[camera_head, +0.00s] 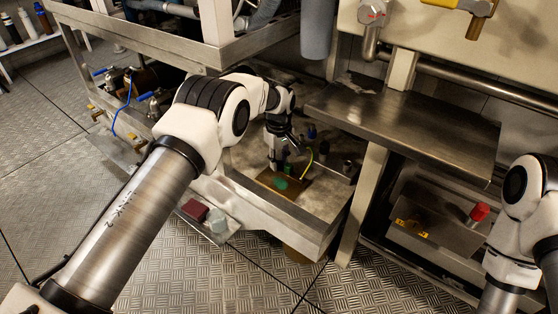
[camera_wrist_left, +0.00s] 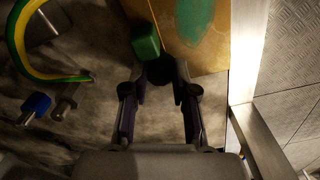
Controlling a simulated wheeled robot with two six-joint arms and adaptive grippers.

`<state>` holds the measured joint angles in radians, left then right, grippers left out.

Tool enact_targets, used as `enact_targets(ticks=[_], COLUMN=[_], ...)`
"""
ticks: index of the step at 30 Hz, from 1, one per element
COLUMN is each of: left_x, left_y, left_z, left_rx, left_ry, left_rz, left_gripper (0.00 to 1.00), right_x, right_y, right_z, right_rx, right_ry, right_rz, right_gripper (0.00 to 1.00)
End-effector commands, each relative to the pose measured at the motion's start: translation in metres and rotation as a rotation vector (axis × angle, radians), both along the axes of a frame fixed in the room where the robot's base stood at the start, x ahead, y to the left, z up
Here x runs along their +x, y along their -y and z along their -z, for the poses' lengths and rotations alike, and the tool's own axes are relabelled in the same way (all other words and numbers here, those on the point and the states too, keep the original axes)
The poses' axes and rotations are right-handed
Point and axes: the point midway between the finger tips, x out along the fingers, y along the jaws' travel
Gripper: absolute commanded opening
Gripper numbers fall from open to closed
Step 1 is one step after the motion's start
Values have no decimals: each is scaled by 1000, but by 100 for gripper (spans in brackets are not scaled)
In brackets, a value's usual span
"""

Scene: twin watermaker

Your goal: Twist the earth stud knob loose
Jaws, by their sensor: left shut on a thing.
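My left gripper (camera_head: 275,164) reaches down over the metal tray. In the left wrist view its two fingers (camera_wrist_left: 160,82) stand on either side of a dark round knob (camera_wrist_left: 160,70), which I take for the earth stud knob, and are shut on it. The knob is at the edge of a tan plate with a green patch (camera_wrist_left: 205,35). A green block (camera_wrist_left: 146,42) sits right beside the knob. A yellow-green cable (camera_wrist_left: 20,55) curves at the left; it also shows in the head view (camera_head: 309,157). My right gripper is out of view.
The tray's raised metal rim (camera_head: 275,205) runs close to the plate. A blue knob (camera_wrist_left: 37,105) and a metal stud (camera_wrist_left: 65,105) are to the left in the wrist view. A steel shelf (camera_head: 410,125) and a box with a red knob (camera_head: 479,212) stand to the right.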

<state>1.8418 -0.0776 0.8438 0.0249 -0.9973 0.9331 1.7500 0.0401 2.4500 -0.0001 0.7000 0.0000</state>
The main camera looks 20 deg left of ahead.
Motion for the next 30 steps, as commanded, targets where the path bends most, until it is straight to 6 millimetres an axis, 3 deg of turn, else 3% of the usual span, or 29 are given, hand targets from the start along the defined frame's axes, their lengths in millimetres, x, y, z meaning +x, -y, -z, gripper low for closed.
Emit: enact_targets(ticks=[11,21,30], left_x=[0,1,2], left_y=[0,1,1], left_z=[-3,-2,0], left_rx=[0,1,0], left_ry=[0,-1,-1], left_rz=[-78,-304,-476], left_gripper=[0,0,0], right_x=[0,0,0], right_y=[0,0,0], right_z=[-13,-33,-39], right_rx=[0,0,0], right_ry=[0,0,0], right_rz=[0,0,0], right_gripper=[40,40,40])
